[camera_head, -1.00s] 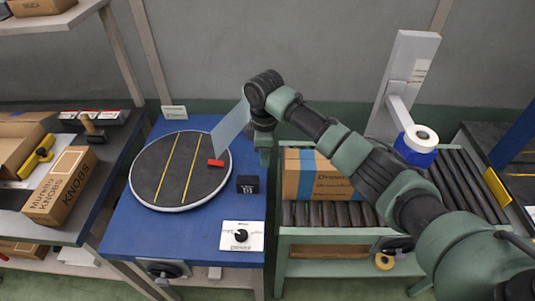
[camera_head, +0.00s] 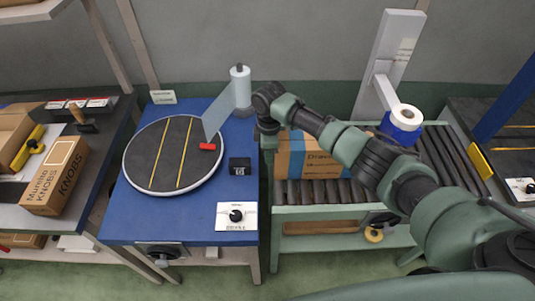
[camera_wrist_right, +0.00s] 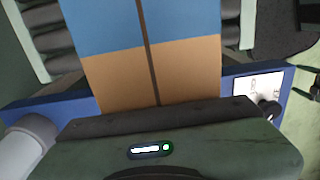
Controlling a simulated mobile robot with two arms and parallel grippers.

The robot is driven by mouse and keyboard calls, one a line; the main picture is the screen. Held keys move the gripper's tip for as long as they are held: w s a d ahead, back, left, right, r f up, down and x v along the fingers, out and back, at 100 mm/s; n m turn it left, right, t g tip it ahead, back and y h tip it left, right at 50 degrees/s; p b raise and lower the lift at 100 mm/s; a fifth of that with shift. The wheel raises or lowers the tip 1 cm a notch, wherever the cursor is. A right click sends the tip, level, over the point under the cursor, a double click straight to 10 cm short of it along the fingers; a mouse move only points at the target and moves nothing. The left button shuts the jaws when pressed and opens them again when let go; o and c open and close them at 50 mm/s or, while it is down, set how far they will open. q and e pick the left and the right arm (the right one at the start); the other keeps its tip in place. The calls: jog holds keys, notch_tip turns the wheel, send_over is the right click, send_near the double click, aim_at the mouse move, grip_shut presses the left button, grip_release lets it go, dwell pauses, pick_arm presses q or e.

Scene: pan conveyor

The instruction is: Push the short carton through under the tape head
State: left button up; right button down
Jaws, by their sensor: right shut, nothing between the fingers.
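The short carton (camera_head: 297,160), brown with a blue band and printed lettering, sits on the near left end of the roller conveyor (camera_head: 320,193). The tape head (camera_head: 402,127), blue with a white tape roll, hangs from a pale post over the rollers to the right of the carton. My right gripper (camera_head: 267,142) is shut and empty, pointing down at the carton's left end; I cannot tell if it touches. My forearm hides part of the carton. In the right wrist view the carton (camera_wrist_right: 125,70) lies just ahead of the gripper body. My left gripper is out of view.
Left of the conveyor is a blue table (camera_head: 125,220) with a round turntable (camera_head: 145,160), a white roll (camera_head: 240,85) and a small black block (camera_head: 240,166). A bench at far left holds a knobs carton (camera_head: 55,177). Rollers right of the carton look free.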

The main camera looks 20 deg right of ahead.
aim_at(296, 154)
jog(key=d+p, duration=0.1)
jog(key=d, duration=0.1)
jog(key=s+d+p, duration=0.1)
jog(key=d+p, duration=0.1)
jog(key=d, duration=0.1)
jog(key=s+d+p, duration=0.1)
jog(key=d, duration=0.2)
jog(key=shift+s+r, duration=0.2)
jog(key=shift+r, duration=0.1)
jog(key=s+d, duration=0.1)
jog(key=d, duration=0.2)
jog(key=s+d+p, duration=0.1)
jog(key=d, duration=0.3)
jog(key=s+d+p, duration=0.1)
jog(key=d, duration=0.3)
jog(key=shift+s+d+f, duration=0.1)
jog(key=shift+d+f, duration=0.05)
jog(key=shift+f, duration=0.1)
